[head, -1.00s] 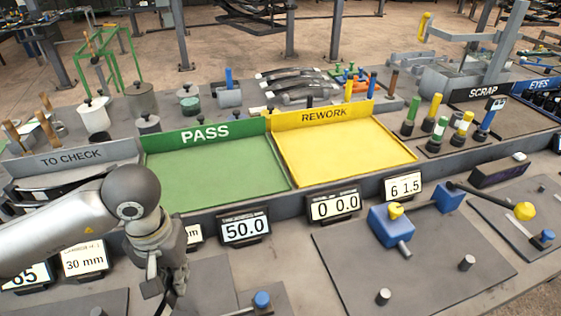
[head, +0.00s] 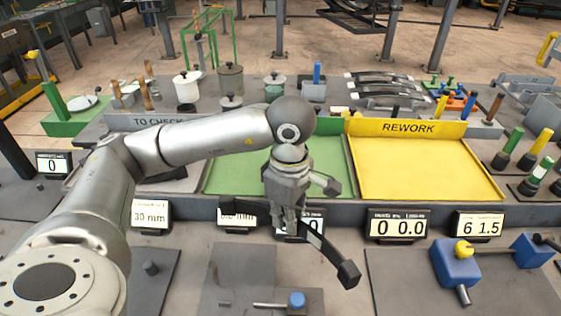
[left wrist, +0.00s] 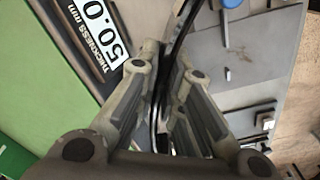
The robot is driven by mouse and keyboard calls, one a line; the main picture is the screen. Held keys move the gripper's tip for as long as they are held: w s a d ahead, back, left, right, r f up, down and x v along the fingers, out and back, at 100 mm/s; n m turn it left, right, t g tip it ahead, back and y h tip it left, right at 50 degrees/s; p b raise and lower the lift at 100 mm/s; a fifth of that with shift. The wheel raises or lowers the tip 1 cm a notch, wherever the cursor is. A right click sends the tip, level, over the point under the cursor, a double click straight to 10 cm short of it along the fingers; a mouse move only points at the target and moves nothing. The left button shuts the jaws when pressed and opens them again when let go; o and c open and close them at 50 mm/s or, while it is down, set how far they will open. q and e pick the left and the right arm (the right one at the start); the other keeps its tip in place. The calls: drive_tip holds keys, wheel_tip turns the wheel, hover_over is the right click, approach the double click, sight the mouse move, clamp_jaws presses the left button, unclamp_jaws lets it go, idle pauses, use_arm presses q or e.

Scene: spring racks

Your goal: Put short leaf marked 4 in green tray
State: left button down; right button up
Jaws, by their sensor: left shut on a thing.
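My left gripper (head: 291,222) is shut on a dark, slightly curved leaf (head: 330,255). It holds the leaf tilted above the bench, in front of the green tray. The leaf shows as a thin black curved strip between the fingers in the left wrist view (left wrist: 182,32); no number is legible on it. The green tray (head: 228,180) is behind the gripper, its PASS sign hidden by my arm. The tray's green also fills the left of the left wrist view (left wrist: 38,70). My right gripper is not in view.
The yellow REWORK tray (head: 425,170) is empty, right of the green tray. Number displays (head: 398,226) line the bench in front of the trays. A rack of leaves (head: 385,88) stands behind. A blue-knobbed fixture (head: 297,299) is below the gripper.

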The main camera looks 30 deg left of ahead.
use_arm(q)
drive_tip(key=w+a+r+m, duration=0.25)
drive_tip(key=r+m, duration=0.25)
drive_tip(key=m, duration=1.2)
drive_tip(key=w+a+r+m, duration=0.1)
drive_tip(key=a+r+m, duration=0.3)
drive_tip(key=m, duration=1.3)
drive_tip(key=w+a+f, duration=0.2)
drive_tip(key=w+f, duration=0.1)
drive_tip(key=w, duration=0.1)
drive_tip(key=w+a+f, duration=0.2)
drive_tip(key=w+f, duration=0.1)
drive_tip(key=w, duration=0.1)
drive_tip(key=w+a+f+p, duration=0.1)
drive_tip(key=w+f, duration=0.1)
drive_tip(key=w, duration=0.2)
drive_tip(key=shift+a+f, duration=0.4)
drive_tip(key=shift+w+a+f, duration=0.1)
drive_tip(key=shift+w+f, duration=0.2)
drive_tip(key=shift+f, duration=0.1)
drive_tip(key=shift+f+p, duration=0.35)
wheel_tip(320, 180, down, 2)
drive_tip(key=shift+w+a+f+p, duration=0.1)
drive_tip(key=shift+f+p, duration=0.15)
drive_tip(key=shift+p, duration=0.25)
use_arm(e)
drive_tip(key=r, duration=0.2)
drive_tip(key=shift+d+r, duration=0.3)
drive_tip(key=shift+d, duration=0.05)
